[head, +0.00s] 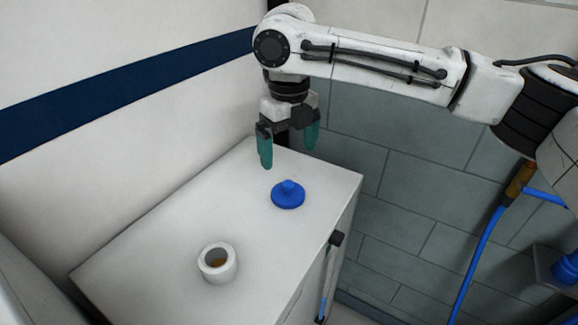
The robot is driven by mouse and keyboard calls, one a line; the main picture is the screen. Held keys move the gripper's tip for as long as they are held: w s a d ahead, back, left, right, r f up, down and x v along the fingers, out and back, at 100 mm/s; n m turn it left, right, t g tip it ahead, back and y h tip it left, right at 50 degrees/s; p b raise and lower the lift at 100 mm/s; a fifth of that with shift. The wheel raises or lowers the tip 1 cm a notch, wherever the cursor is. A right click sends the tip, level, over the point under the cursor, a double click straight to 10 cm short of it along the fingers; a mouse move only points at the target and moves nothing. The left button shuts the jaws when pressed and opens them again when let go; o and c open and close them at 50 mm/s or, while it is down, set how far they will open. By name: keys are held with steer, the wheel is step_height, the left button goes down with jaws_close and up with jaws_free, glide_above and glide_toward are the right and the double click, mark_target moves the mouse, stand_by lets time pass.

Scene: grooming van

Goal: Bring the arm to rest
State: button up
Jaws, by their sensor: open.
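My gripper (289,151) hangs from my white arm with its teal fingers pointing down. The fingers are apart and nothing shows between them. It is above the far end of the white counter (175,245), near the wall corner. A blue round piece with a small knob (288,195) lies on the counter, below and apart from the fingers in this view. A white open cup or jar (217,263) with something brownish inside stands nearer the front of the counter.
A white wall with a dark blue stripe (130,92) runs along the counter's left side. Grey tiles (425,190) cover the back wall. A blue hose (478,262) and a blue object (566,265) on a shelf are at the right. The counter's middle is mostly clear.

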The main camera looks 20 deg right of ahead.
steer(key=shift+r, duration=0.7)
